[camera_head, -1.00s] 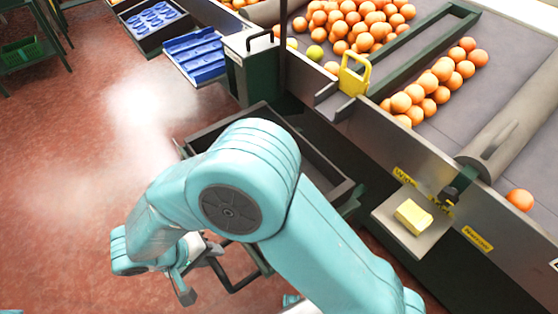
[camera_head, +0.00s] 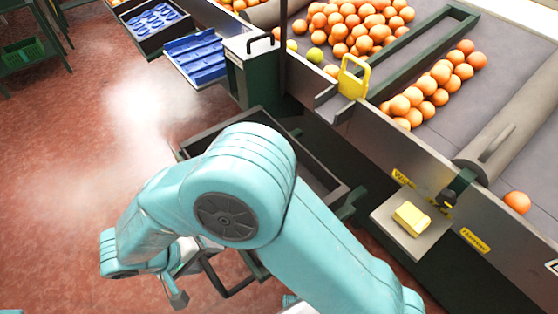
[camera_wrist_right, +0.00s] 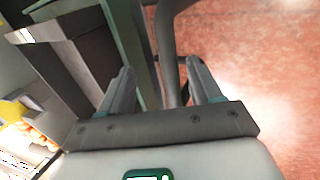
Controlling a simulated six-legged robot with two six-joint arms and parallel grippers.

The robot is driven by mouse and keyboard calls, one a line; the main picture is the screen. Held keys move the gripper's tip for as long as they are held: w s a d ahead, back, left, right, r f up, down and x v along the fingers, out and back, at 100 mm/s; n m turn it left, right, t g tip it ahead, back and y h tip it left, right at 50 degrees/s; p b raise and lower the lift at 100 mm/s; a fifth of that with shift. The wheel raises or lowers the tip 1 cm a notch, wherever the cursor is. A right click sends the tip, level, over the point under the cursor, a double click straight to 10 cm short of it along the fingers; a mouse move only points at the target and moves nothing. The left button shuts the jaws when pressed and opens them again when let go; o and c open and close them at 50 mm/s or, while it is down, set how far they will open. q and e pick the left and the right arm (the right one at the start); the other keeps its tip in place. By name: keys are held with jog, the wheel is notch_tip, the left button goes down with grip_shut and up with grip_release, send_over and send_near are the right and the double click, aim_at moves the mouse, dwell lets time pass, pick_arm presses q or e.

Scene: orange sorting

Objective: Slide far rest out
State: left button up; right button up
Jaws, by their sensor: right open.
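A dark open crate (camera_head: 258,112) sits low beside the conveyor, partly hidden behind my right arm. A dark looped bar (camera_head: 226,294) sticks out from below it towards the front left; I take this for part of a rest, but cannot tell if it is the far one. My right gripper (camera_head: 172,287) is low at the left of this bar, partly hidden by its own arm. In the right wrist view my gripper (camera_wrist_right: 160,68) is open, with a dark bar (camera_wrist_right: 168,45) running between its fingers; contact is unclear. My left gripper is not in view.
The conveyor side (camera_head: 375,160) runs along the right, with oranges (camera_head: 360,25) on its belt. A small shelf (camera_head: 388,228) with a yellow block (camera_head: 411,217) juts out. A blue tray (camera_head: 196,55) stands at the back. The red floor at left is open.

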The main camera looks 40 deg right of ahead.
jog(key=shift+r+p, duration=1.45)
jog(key=shift+r, duration=1.2)
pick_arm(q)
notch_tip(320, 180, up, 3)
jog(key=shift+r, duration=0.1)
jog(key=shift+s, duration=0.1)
pick_arm(e)
jog(key=shift+s+f, duration=0.1)
jog(key=shift+s, duration=0.05)
